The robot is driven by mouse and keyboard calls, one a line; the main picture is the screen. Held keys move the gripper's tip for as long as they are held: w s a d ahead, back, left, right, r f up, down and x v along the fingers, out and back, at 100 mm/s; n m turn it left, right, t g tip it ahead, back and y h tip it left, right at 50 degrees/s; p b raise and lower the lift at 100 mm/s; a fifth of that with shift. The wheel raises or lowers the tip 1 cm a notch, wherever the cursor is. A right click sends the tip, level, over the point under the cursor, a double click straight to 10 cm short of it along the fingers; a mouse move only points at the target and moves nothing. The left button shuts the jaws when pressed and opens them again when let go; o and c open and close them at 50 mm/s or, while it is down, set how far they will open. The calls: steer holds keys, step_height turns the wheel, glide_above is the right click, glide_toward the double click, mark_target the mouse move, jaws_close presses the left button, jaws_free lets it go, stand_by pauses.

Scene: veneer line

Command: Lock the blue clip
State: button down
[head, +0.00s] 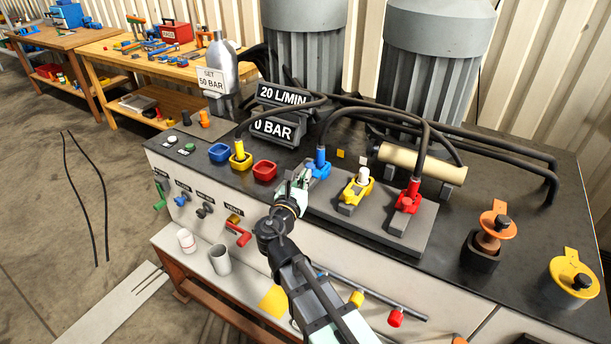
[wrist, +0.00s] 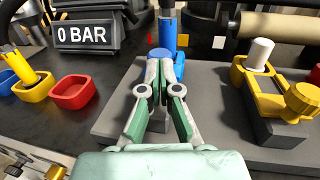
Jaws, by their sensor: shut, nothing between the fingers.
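The blue clip (head: 318,169) is on the left block of the grey base, with a blue connector (head: 320,155) and a black hose standing in it. In the wrist view, the clip's round blue top (wrist: 161,54) shows just beyond my fingertips, in front of the upright blue connector (wrist: 168,32). My gripper (wrist: 160,68) is shut and empty, its fingertips at or very near the clip. It also shows in the head view (head: 298,178), at the clip's left side. My fingers hide much of the clip, so I cannot tell whether it is locked.
A yellow clip (head: 356,191) with a white plug and a red clip (head: 408,197) with a hose stand to the right. Blue, yellow and red cups (head: 264,171) lie to the left. Signs (head: 276,130) reading 20 L/MIN and 0 BAR stand behind. Hoses arch overhead.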

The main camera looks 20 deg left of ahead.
steer(key=s+b, duration=0.2)
steer(key=s, duration=1.1)
steer(key=shift+d, duration=0.15)
